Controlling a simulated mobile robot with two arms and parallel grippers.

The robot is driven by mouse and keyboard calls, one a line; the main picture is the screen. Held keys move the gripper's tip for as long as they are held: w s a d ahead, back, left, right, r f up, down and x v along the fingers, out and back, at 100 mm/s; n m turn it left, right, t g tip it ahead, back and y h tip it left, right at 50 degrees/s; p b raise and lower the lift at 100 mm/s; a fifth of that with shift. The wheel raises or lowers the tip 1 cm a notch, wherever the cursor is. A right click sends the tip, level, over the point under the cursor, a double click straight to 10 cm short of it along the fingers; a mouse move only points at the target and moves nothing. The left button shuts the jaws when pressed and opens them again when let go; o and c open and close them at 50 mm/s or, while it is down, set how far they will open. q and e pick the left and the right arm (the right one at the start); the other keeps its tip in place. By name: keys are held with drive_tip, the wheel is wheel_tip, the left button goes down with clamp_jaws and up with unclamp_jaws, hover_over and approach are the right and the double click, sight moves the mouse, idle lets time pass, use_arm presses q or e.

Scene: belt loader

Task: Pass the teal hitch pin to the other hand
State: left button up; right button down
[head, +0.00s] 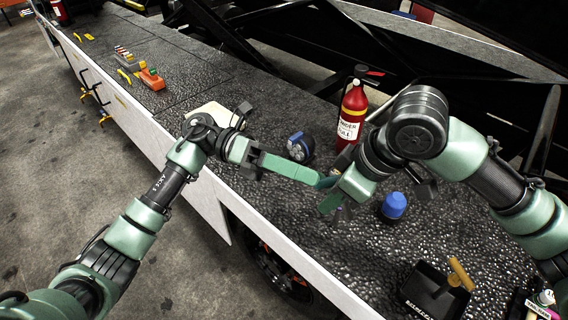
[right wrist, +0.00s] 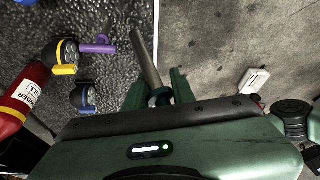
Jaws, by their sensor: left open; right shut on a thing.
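The teal hitch pin (head: 326,182) is small and partly hidden between my two grippers in the head view. My right gripper (head: 333,194) is shut on it. In the right wrist view the pin (right wrist: 147,57) shows as a grey shaft slanting out from a teal part between the fingers. My left gripper (head: 304,175) is open, its long green finger pointing right. Its tip is close to the pin in the picture; I cannot tell whether they touch. The left gripper cannot be made out in the right wrist view.
Both grippers are above the dark textured loader bed. A red fire extinguisher (head: 352,115) stands behind them. A blue-and-dark round object (head: 300,147) and a blue-topped object (head: 394,206) are nearby. A black dustpan-like container (head: 435,291) sits at front right. Orange tools (head: 151,79) lie far left.

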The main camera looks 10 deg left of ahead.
use_arm(q)
drive_tip(key=shift+s+d, duration=0.2)
drive_tip(key=shift+d, duration=0.35)
clamp_jaws()
drive_tip(key=shift+r, duration=0.2)
use_arm(e)
drive_tip(key=c, duration=1.1)
unclamp_jaws()
